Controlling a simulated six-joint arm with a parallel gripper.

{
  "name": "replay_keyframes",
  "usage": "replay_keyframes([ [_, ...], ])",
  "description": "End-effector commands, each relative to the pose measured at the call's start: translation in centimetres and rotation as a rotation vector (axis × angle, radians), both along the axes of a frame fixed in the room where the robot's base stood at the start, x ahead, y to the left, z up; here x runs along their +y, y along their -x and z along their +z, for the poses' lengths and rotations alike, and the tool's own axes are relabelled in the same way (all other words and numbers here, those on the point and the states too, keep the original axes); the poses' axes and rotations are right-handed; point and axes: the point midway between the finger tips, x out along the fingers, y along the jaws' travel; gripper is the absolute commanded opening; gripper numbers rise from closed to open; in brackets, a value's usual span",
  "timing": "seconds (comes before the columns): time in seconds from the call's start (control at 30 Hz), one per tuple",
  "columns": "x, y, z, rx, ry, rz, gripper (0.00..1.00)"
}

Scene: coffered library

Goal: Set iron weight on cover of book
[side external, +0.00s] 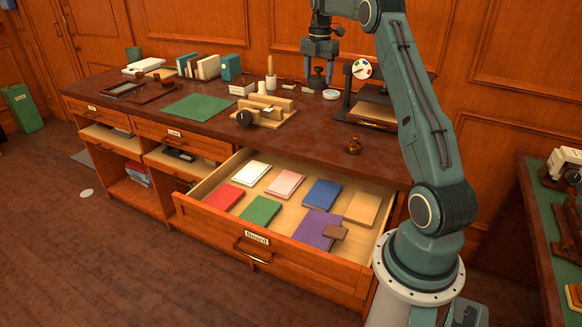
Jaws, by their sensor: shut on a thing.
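My gripper (319,77) is at the back of the desk, pointing down. It is shut on a small dark knobbed thing that looks like the iron weight (318,79). The view is too small to tell whether the weight touches the desk top. Several books lie flat in the open drawer in front: white, red (224,196), pink (284,184), green (260,211), blue (322,194), tan (362,209) and purple (313,228). The other covers look bare.
A wooden jig (266,110), a press-like frame with a dial (362,70) and upright books (208,67) stand on the desk (215,130). The open drawer (257,240) juts out in front.

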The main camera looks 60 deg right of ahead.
Motion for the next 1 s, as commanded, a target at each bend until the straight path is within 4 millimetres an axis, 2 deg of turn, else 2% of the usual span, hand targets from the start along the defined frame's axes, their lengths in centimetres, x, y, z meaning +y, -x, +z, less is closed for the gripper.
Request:
replay_keyframes([
  [0.17,0.6,-0.3,-0.3,-0.004,0.003,0.002,0.06],
  [0.37,2.0,-0.6,-1.6,-0.002,0.001,0.001,0.06],
  [0.67,5.4,-1.0,-4.6,-0.002,0.001,0.003,0.06],
  [1.0,9.8,-0.6,-7.9,-0.003,0.002,0.003,0.06],
])
